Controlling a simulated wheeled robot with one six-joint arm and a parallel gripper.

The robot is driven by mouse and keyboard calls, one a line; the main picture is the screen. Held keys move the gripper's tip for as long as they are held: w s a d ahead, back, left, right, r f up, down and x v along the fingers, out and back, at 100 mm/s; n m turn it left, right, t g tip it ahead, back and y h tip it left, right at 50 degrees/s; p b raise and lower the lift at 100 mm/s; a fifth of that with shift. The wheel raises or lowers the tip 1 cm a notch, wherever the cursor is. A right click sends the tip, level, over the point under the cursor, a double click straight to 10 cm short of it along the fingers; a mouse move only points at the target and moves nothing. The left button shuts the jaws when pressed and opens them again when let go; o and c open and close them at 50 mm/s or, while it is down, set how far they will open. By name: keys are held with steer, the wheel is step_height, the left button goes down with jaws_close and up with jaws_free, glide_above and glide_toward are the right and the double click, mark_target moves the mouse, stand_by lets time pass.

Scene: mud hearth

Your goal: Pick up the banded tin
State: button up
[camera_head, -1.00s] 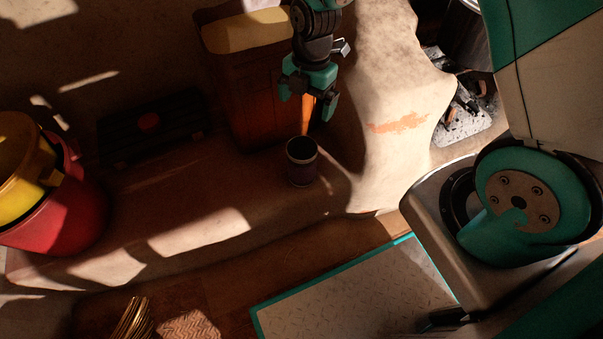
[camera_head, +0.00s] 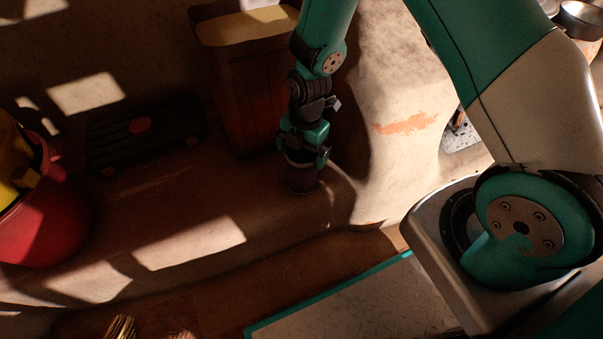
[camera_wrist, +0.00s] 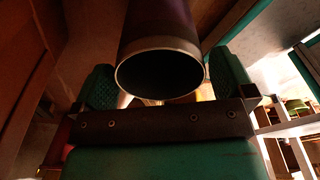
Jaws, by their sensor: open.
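The banded tin (camera_head: 302,181) stands upright on the clay ledge, dark purple with a pale band near its rim. My gripper (camera_head: 305,160) is directly above and around its top, pointing down, and hides much of the rim. In the wrist view the tin (camera_wrist: 160,60) shows its round open mouth and dark inside. The textured green finger pads of my gripper (camera_wrist: 160,88) lie on either side of it. The jaws are open, with the tin between them; whether a pad touches it I cannot tell.
A tall brown bin (camera_head: 245,95) stands just behind the tin. A red bucket (camera_head: 50,215) is at far left. A curved clay wall (camera_head: 395,140) rises close on the right.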

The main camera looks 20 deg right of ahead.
step_height(320, 180, down, 2)
steer(key=shift+s+a+f+b, duration=0.1)
steer(key=shift+f+b, duration=0.1)
steer(key=shift+b, duration=0.1)
steer(key=c, duration=0.9)
steer(key=shift+r, duration=0.1)
steer(key=shift+c, duration=0.2)
steer(key=shift+r, duration=0.1)
